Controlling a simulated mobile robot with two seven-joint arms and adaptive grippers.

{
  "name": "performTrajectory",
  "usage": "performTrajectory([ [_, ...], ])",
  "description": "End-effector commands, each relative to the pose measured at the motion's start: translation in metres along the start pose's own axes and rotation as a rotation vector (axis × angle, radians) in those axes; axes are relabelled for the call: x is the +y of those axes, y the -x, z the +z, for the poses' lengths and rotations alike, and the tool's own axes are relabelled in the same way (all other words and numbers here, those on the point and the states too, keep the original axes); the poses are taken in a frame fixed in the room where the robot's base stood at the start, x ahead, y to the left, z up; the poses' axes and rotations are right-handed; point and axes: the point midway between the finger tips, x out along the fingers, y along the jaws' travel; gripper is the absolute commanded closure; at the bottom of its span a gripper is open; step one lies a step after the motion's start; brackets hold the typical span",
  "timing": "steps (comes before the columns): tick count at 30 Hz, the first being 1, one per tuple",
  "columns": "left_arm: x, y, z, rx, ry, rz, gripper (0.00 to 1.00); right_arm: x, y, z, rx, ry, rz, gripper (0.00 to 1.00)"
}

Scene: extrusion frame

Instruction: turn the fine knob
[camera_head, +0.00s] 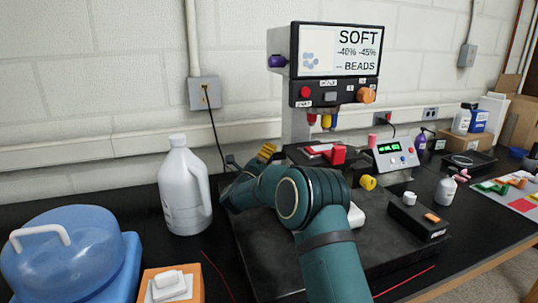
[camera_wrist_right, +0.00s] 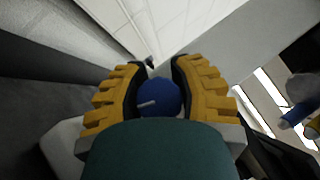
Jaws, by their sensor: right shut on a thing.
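A round blue knob (camera_wrist_right: 160,97) with a short white mark sits between the two yellow ribbed fingers of my right gripper (camera_wrist_right: 158,92) in the right wrist view. The fingers are shut on it from both sides. No label on it can be read; I take it to be the fine knob. In the head view my right gripper (camera_head: 266,151) is at the left rear of the black machine base (camera_head: 400,262), its yellow fingertips just showing behind my teal arm. The blue knob is hidden there. My left gripper is not in view.
A machine head with a screen (camera_head: 340,50) rises behind my arm, with an orange knob (camera_head: 367,95) and a purple knob (camera_head: 278,61). A white jug (camera_head: 184,190) stands close at left. A yellow knob (camera_head: 368,182) and a small meter (camera_head: 395,153) are at right.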

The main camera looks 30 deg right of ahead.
Motion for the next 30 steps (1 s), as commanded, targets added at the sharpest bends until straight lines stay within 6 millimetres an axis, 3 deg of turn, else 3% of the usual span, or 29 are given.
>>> performTrajectory([
  [5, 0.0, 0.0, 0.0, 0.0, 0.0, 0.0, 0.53, 0.006, 0.004, -0.001, 0.001, 0.005, 0.011, 1.0],
  [6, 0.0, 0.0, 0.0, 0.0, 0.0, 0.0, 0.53, 0.006, 0.004, -0.001, 0.001, 0.006, 0.011, 0.61],
  [8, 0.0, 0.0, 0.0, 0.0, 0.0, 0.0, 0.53, 0.005, 0.003, -0.001, 0.001, 0.005, 0.01, 0.4],
  [9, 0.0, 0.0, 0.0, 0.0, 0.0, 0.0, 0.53, 0.005, 0.003, -0.001, 0.001, 0.005, 0.009, 0.35],
  [20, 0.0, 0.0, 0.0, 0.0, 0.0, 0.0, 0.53, 0.002, 0.005, 0.0, 0.0, 0.003, 0.006, 0.35],
  [30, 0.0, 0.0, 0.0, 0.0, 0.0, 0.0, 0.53, 0.002, 0.056, 0.0, -0.001, 0.004, 0.008, 0.35],
])
